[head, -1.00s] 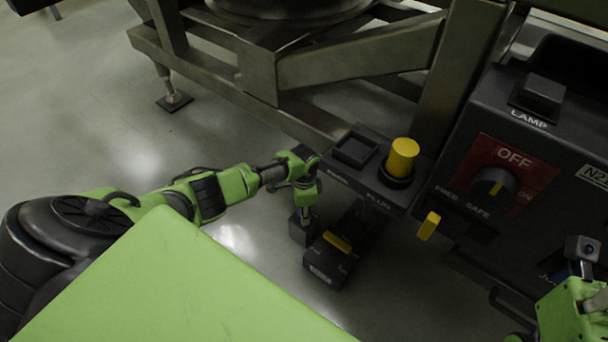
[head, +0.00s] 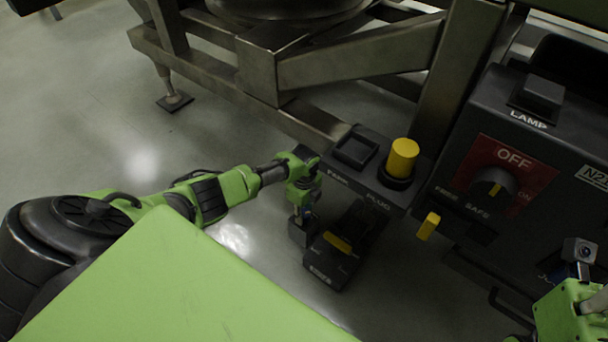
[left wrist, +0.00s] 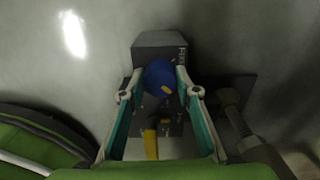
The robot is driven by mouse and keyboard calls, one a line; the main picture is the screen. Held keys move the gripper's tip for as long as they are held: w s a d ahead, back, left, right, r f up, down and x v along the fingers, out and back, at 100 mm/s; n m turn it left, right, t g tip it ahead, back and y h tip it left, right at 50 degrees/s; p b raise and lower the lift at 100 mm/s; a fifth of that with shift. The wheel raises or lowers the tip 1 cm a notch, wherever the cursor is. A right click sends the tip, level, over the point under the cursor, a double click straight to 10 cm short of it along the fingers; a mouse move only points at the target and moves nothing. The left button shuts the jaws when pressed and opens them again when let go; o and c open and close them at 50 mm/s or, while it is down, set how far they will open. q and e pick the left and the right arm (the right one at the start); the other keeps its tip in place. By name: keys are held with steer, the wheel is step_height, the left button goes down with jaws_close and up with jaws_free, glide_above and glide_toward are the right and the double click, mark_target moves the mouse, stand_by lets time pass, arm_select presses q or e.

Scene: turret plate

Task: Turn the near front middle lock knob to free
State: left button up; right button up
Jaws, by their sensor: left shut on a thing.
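The blue lock knob (left wrist: 160,77) shows in the left wrist view on a dark lock box (left wrist: 158,42). A small yellow mark sits on the knob's lower right side. My left gripper (left wrist: 160,88) has a finger on each side of the knob and is shut on it. In the head view my left gripper (head: 302,212) reaches down at the small dark box, left of the yellow lever. The arm and fingers hide most of the knob there. Lettering on the box is too small to read surely. My right gripper (head: 572,300) is cut off at the lower right edge.
A black box with a yellow lever (head: 338,243) is close right of my left gripper. A yellow plug (head: 402,158) and a control panel (head: 545,140) with an OFF switch (head: 493,187) stand further right. A metal frame (head: 350,60) crosses behind. Floor at left is clear.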

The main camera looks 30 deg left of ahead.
mark_target(304, 213)
arm_select(q)
steer(key=shift+d+m, duration=0.1)
steer(key=shift+m, duration=0.3)
steer(key=o, duration=1.1)
step_height(304, 213, up, 12)
steer(key=shift+r, duration=0.1)
steer(key=shift+s, duration=0.1)
stand_by(0.4)
